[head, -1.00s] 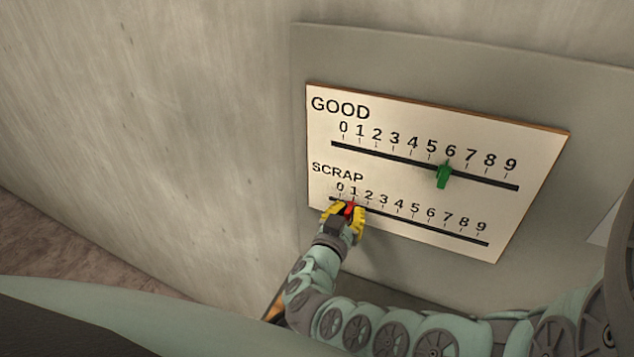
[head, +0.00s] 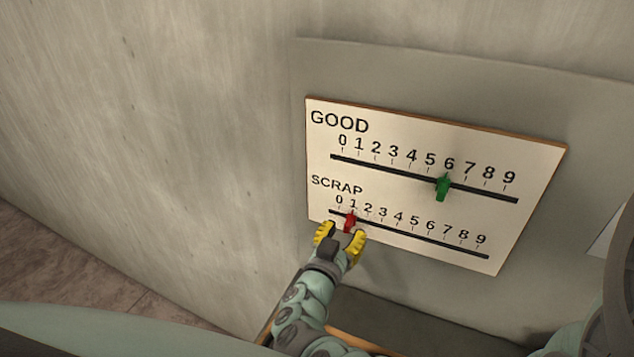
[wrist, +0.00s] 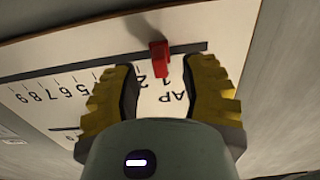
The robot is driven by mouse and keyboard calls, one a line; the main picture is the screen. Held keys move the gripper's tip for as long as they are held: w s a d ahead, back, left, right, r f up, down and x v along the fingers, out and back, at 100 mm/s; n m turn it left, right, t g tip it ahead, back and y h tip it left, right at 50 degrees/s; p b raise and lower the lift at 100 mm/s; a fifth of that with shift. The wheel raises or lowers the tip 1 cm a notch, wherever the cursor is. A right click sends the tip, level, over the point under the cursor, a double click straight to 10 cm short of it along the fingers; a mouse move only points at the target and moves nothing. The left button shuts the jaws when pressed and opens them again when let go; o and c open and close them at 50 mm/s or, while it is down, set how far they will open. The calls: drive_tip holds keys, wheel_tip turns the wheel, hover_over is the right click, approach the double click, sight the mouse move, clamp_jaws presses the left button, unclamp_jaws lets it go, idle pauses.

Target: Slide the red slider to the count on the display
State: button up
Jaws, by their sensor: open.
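The red slider (head: 350,222) sits on the lower SCRAP track at about the 1 mark. It also shows in the wrist view (wrist: 160,58), between and beyond my fingers. My gripper (head: 340,235) is open, just below and in front of the red slider, with its yellow fingers apart and not closed on it. The green slider (head: 442,187) sits on the upper GOOD track at about 6. Both tracks are on a white board (head: 400,180) numbered 0 to 9. No count display is visible in these frames.
The board is fixed on a grey panel (head: 420,75) against the concrete wall (head: 150,130). A pale edge (head: 612,232) shows at the far right. The space in front of the board to the right of my gripper is clear.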

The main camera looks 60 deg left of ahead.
drive_tip(key=v, duration=0.9)
drive_tip(key=shift+d, duration=0.15)
